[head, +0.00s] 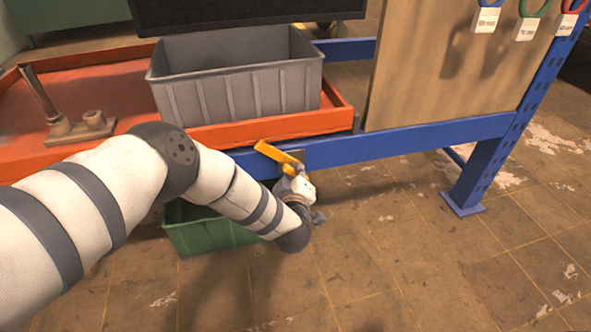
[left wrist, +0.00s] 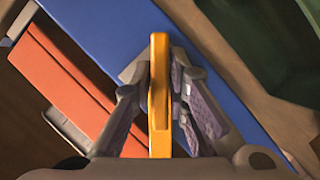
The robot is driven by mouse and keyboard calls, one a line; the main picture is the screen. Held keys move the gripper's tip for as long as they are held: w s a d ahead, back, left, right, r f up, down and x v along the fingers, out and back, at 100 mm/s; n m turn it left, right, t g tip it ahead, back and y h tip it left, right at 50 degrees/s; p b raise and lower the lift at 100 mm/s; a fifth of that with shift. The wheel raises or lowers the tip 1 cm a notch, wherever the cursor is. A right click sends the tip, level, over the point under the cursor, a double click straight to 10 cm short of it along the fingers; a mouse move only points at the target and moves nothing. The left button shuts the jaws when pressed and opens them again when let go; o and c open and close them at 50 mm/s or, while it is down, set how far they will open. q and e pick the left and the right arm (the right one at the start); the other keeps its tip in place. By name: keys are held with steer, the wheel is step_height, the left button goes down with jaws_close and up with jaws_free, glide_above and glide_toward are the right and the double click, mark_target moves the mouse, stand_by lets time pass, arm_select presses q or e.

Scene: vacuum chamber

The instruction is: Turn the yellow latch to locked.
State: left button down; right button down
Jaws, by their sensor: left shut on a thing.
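The yellow latch (head: 276,153) is a bar on the front of the blue frame, below the corner of the orange tray. In the head view it slants, its upper left end free. My left gripper (head: 294,176) is at its lower right part. In the left wrist view the latch (left wrist: 159,95) runs between the two fingers of my left gripper (left wrist: 160,85), which is shut on it. The latch's pivot is hidden behind the gripper. I cannot read any locked mark. My right gripper is not in view.
A grey bin (head: 235,95) stands in the orange tray (head: 60,95). A green bin (head: 205,237) is on the floor under my left arm. The blue frame beam (head: 420,137) runs right to a post (head: 478,180). A wooden board (head: 460,60) stands above it. The floor in front is clear.

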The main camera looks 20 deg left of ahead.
arm_select(q)
steer(key=shift+r+m+g+y, duration=0.1)
steer(key=shift+m+g+y, duration=0.2)
steer(key=shift+m+g, duration=0.5)
steer(key=shift+m+y, duration=0.5)
steer(key=shift+m, duration=0.3)
steer(key=shift+m+g+y+b, duration=0.5)
steer(key=shift+m+g+y, duration=0.3)
steer(key=shift+m, duration=0.7)
steer(key=c, duration=1.6)
jaws_free()
steer(key=shift+c, duration=0.2)
steer(key=shift+s, duration=0.1)
